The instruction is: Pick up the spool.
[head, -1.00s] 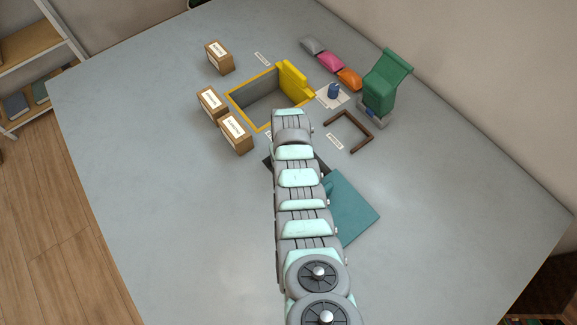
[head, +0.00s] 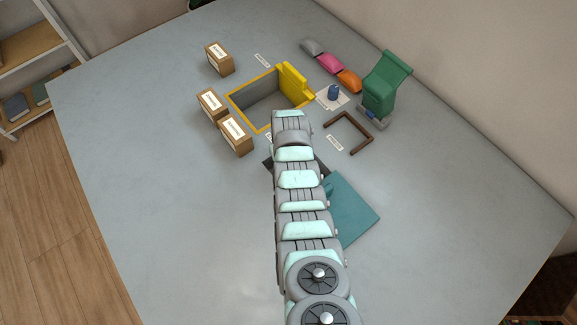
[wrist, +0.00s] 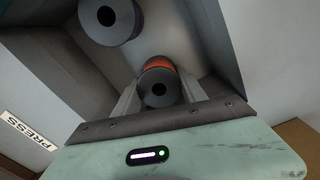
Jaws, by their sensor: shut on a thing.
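In the wrist view, a spool (wrist: 158,66) with an orange band and a dark grey end with a central hole sits between the two fingers of my gripper (wrist: 158,92). The fingers are shut on it, one at each side. A second dark spool (wrist: 108,17) lies apart at the upper left, with its hole facing the camera. Both spools show against grey walls. I cannot tell whether the held spool touches the surface beneath it. In the head view my arm hides the gripper and the spools.
A yellow-rimmed bin (head: 236,97), several labelled boxes (head: 234,134), a brown frame (head: 364,146), a green stand (head: 384,85) and a teal panel (head: 354,208) surround my arm. A PRESS label (wrist: 29,132) shows in the wrist view. The grey table (head: 180,235) is clear at lower left.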

